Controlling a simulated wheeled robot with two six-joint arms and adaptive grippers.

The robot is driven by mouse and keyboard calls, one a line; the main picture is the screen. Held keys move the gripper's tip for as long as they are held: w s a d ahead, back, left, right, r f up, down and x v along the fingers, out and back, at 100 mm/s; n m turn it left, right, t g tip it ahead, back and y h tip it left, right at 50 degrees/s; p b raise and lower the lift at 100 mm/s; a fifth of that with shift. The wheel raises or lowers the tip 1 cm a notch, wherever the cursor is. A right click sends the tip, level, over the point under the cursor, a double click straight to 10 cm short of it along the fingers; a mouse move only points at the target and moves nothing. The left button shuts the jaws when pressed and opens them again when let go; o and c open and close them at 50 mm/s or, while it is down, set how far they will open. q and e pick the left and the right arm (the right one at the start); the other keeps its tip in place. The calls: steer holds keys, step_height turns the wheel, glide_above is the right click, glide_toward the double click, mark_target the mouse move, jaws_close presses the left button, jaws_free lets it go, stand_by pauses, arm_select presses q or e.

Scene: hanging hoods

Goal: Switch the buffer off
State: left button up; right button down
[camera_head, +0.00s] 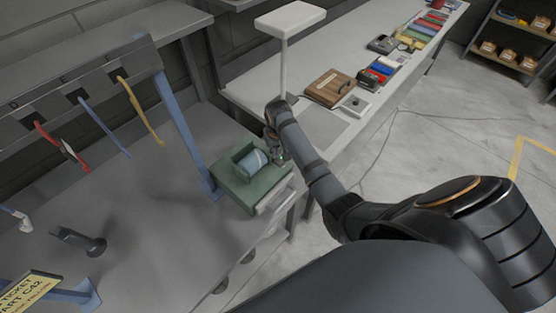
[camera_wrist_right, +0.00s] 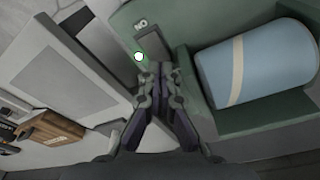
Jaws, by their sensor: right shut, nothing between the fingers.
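The buffer is a green machine (camera_head: 236,189) on the bench, with a pale blue drum (camera_head: 252,161) in its recess. The drum, with a cream stripe, also shows at the right of the right wrist view (camera_wrist_right: 265,72). In the head view my right gripper (camera_head: 276,157) hides part of the buffer's right side. My left gripper is out of view.
A rack with hanging red, blue and yellow tools (camera_head: 140,110) stands left of the buffer. A white lamp-like post (camera_head: 284,70) stands behind it. A wooden box (camera_head: 330,88) and several small items line the back table.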

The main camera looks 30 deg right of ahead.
mark_target(276, 159)
steer(key=shift+f+b, duration=0.4)
steer(key=shift+f, duration=0.55)
stand_by(0.8)
step_height(276, 159, up, 2)
steer(key=shift+r+p, duration=0.25)
steer(key=shift+p, duration=0.8)
steer(key=shift+r, duration=2.3)
